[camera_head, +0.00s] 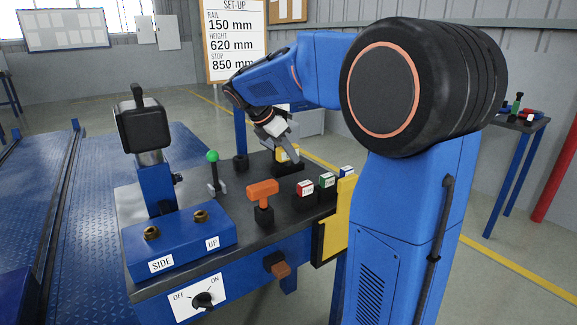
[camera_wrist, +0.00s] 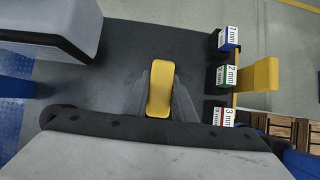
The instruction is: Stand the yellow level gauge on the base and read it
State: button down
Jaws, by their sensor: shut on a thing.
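My gripper (camera_head: 283,140) is over the far part of the dark bench top, pointing down, shut on the yellow level gauge (camera_head: 283,154). A dark holder (camera_head: 288,170) is just below the gauge; I cannot tell if they touch. In the wrist view the gauge (camera_wrist: 159,89) shows as a yellow rounded bar between the two grey fingers. Its dial or markings do not show. A blue base (camera_head: 180,240) labelled SIDE and UP, with two brass fittings, is at the bench's near left. Behind it a blue post (camera_head: 156,188) carries a dark boxy head (camera_head: 143,125).
On the bench (camera_head: 232,241) stand a green-knobbed lever (camera_head: 213,160), an orange T-handle (camera_head: 262,193) and red (camera_head: 305,188), green (camera_head: 327,181) and blue labelled blocks at the right edge. An OFF/ON switch (camera_head: 204,300) is on the front. A board reads rail 150, height 620, stop 850 mm.

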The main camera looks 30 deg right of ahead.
aim_at(289, 165)
jog(key=shift+f, duration=1.9)
jog(key=shift+f, duration=0.1)
jog(key=c, duration=1.5)
grip_release()
